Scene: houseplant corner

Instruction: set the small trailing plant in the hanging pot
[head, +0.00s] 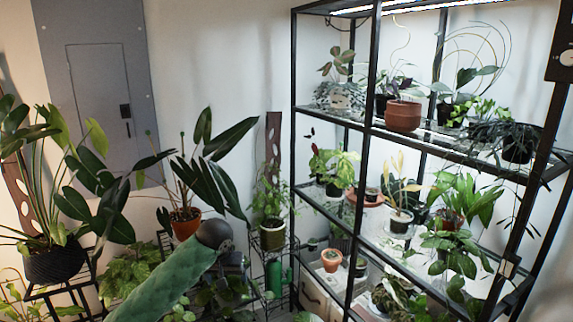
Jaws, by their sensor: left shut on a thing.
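My left arm comes in from the bottom left in a green quilted sleeve with a dark round joint. My left gripper (236,268) points down beyond that joint, small and dark, and is shut. Leafy green stems, apparently the small trailing plant (217,294), show just below and beside it. The pot of this plant is hidden, and the contact between fingers and plant is hard to make out. I cannot pick out the hanging pot for certain in the head view. My right gripper is not in view.
A black metal shelf rack (369,130) with glass shelves holds several potted plants on the right. A terracotta pot (186,223) with long dark leaves stands behind my arm. A dark pot (54,262) with tall leaves is at left. A green bottle (274,278) stands on a wire stand.

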